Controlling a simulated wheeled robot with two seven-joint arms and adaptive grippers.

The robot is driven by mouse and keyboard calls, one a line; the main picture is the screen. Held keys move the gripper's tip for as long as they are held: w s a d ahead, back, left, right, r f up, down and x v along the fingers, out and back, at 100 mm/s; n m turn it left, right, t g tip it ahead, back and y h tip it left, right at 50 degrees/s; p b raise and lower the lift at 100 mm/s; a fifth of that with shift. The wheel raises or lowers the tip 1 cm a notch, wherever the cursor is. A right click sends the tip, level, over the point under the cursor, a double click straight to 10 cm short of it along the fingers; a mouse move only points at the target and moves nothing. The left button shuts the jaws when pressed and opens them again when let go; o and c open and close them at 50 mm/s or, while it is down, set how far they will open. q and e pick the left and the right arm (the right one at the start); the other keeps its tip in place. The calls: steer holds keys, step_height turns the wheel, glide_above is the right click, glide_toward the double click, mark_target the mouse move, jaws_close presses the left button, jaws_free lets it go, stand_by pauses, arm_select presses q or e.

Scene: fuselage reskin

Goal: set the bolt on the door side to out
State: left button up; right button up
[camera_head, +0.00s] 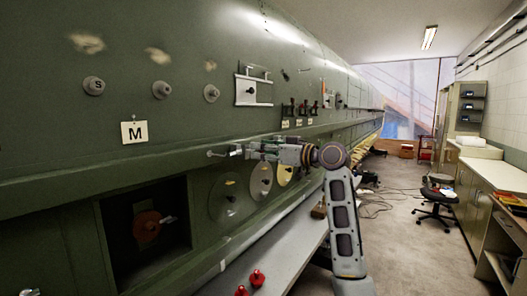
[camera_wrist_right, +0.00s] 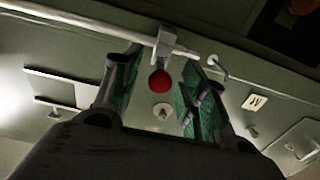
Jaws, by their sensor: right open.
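The bolt is a pale horizontal rod (camera_wrist_right: 80,17) with a bracket and a red ball knob (camera_wrist_right: 160,82), seen in the right wrist view. The knob shows between the fingers of my right gripper (camera_wrist_right: 160,95), which are open with green pads; I cannot tell whether they touch it. In the head view my right gripper (camera_head: 252,149) is close to the green fuselage side, and a metal rod end (camera_head: 220,152) sticks out to its left. The knob is hidden there by the gripper. My left gripper is not in view.
Below is a dark opening (camera_head: 145,225) with a red part. A grey ledge (camera_head: 285,240) runs along the bottom. The floor at right is mostly clear, with a chair (camera_head: 435,195).

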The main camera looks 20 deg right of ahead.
steer(key=v, duration=1.2)
steer(key=shift+f, duration=0.1)
stand_by(0.6)
